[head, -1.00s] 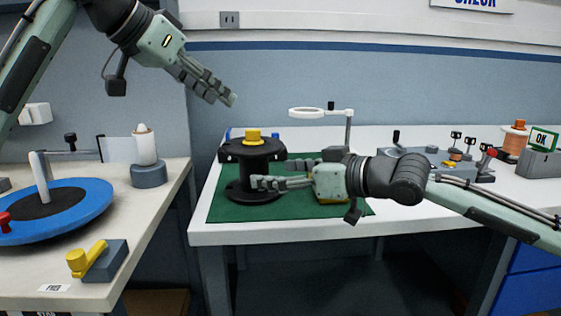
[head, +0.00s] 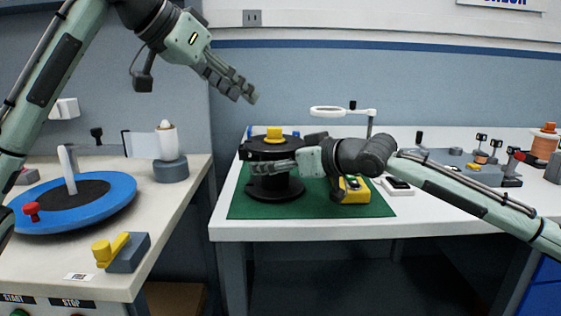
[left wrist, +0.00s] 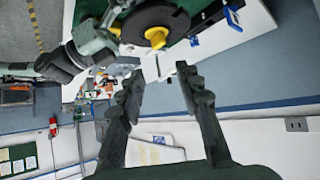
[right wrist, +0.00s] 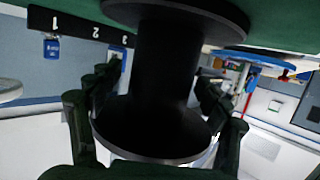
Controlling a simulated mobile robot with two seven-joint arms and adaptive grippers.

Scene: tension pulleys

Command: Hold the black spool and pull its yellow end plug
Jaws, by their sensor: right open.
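The black spool (head: 285,187) stands upright on the green mat (head: 330,208), with its yellow end plug (head: 274,133) on top. My right gripper (head: 272,168) is level with the spool's core. In the right wrist view the spool's core (right wrist: 165,65) sits between the open fingers (right wrist: 158,88); I cannot tell if they touch it. My left gripper (head: 248,94) is raised above and to the left of the spool, empty. In the left wrist view its fingers (left wrist: 160,73) are spread apart, and the plug (left wrist: 155,37) and spool flange (left wrist: 178,18) show beyond them.
A magnifier ring (head: 342,111) stands behind the mat. A yellow device (head: 353,190) lies right of the spool, partly behind my right arm. A numbered rail (right wrist: 85,27) with blue tags is close to the spool. A blue turntable (head: 110,207) is on the left bench.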

